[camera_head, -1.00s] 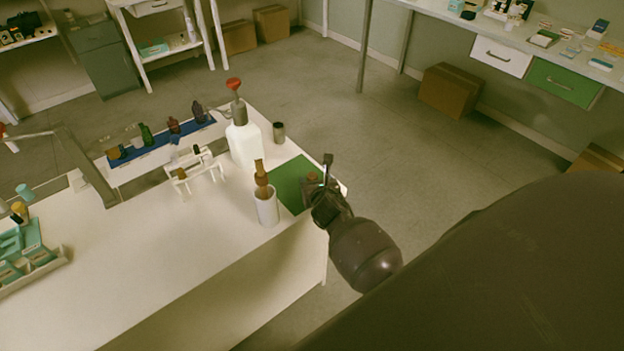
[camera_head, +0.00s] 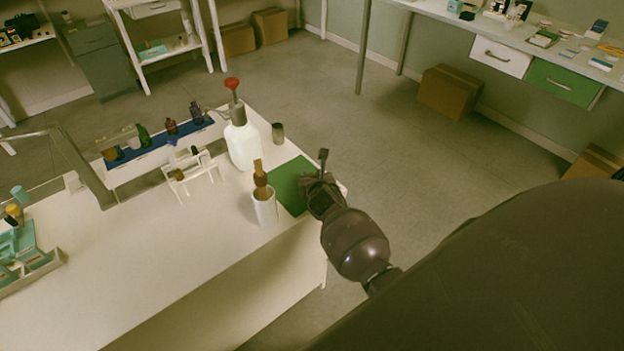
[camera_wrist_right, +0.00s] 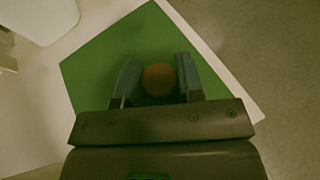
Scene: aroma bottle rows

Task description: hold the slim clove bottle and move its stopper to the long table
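My right gripper (camera_head: 316,184) is over the green mat (camera_head: 287,178) at the table's right corner. In the right wrist view its two fingers (camera_wrist_right: 159,82) stand apart, one on each side of a round brown top (camera_wrist_right: 159,78). I cannot tell whether they touch it, or whether it is a bottle or a stopper. In the head view the gripper hides it. A slim amber-brown piece (camera_head: 260,178) with a tan top stands in a white cup (camera_head: 264,208) left of the mat. I cannot read which is clove. My left gripper is not in view.
A tall white bottle (camera_head: 242,146) with a red top and a grey cup (camera_head: 278,133) stand behind. A small white rack (camera_head: 205,165) and a blue strip with several bottles (camera_head: 160,140) are at left. A long table (camera_head: 525,38) lies far right.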

